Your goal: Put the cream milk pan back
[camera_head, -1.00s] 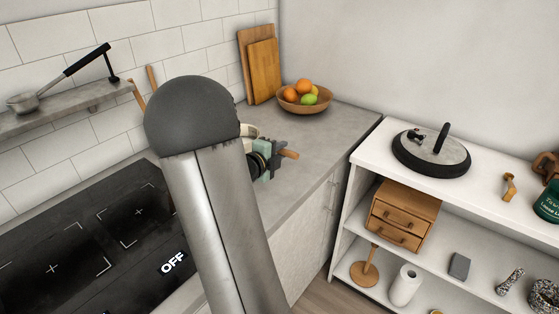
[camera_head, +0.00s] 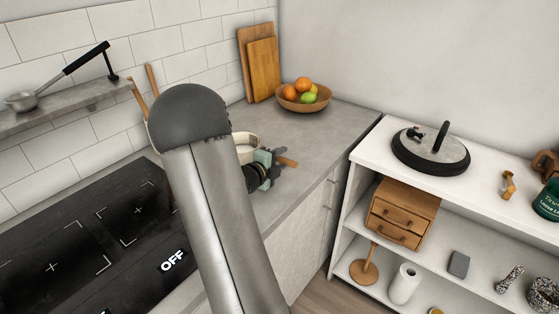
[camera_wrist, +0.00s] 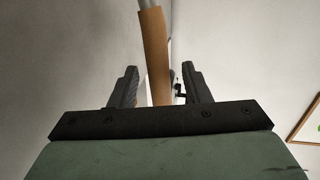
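The cream milk pan (camera_head: 245,139) shows just right of my arm's dark rounded joint in the head view, partly hidden by the arm. It is over the grey counter, and I cannot tell its exact height. My green and black gripper (camera_head: 266,163) is at its handle, whose wooden end (camera_head: 288,162) sticks out to the right. In the wrist view the wooden handle (camera_wrist: 156,55) passes between the two dark fingers of my gripper (camera_wrist: 160,78). The handle moves along with the gripper, so it looks held, though contact with the pads is unclear. The pan's bowl is not clear there.
A wall shelf (camera_head: 62,108) at left carries a small metal pan (camera_head: 22,101) with a black handle. The black cooktop (camera_head: 95,235) lies below. A fruit bowl (camera_head: 303,101) and cutting boards (camera_head: 262,68) stand at the counter's back. A white shelf unit (camera_head: 365,150) is at right.

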